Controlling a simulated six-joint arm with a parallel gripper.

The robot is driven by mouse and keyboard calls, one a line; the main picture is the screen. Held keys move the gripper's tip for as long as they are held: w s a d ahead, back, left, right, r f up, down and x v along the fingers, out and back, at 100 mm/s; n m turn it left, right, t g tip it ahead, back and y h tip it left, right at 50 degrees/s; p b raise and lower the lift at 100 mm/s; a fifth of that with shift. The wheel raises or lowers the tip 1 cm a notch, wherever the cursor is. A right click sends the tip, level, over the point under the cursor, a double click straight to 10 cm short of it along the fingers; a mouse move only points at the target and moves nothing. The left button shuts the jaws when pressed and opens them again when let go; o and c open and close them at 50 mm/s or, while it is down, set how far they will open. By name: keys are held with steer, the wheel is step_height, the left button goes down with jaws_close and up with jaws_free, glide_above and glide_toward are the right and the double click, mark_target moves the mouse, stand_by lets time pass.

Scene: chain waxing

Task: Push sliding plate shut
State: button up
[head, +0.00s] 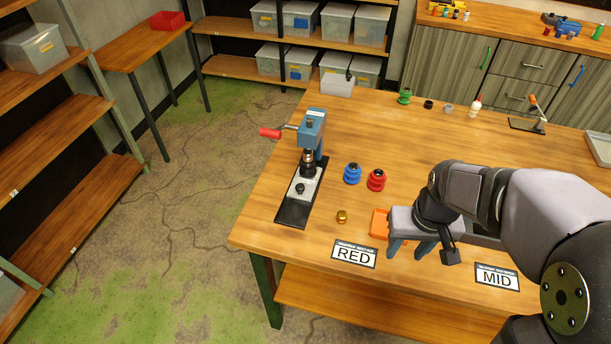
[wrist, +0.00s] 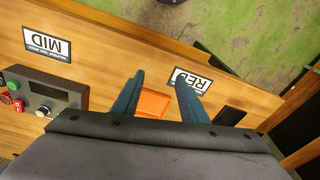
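A press with a blue head (head: 313,128) and a red-handled lever stands at the table's left. Under it, a light grey plate (head: 304,182) with a black knob (head: 300,188) lies on a long black base (head: 292,213). This looks like the sliding plate; the base shows bare in front of it. My gripper (head: 411,249) is to the right of the press, apart from it, fingers pointing down near the table's front edge. In the wrist view, its two fingers (wrist: 158,97) are spread and empty, with a flat orange piece (wrist: 152,103) showing between them.
Blue (head: 352,174) and red (head: 376,181) stacked round parts and a small brass part (head: 342,217) stand between press and gripper. RED (head: 354,255) and MID (head: 497,277) labels lie along the front edge. A control box (wrist: 45,95) with buttons sits beside the gripper.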

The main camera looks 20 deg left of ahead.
steer(key=w+a+n+t+y+b, duration=0.1)
steer(key=w+a+n, duration=0.2)
steer(key=w+a, duration=0.9)
steer(key=n+t+y+b, duration=0.1)
steer(key=n+y+b, duration=0.1)
steer(key=n, duration=0.1)
glide_toward(300, 186)
steer(key=shift+p+x, duration=1.8)
steer(key=shift+x, duration=2.15)
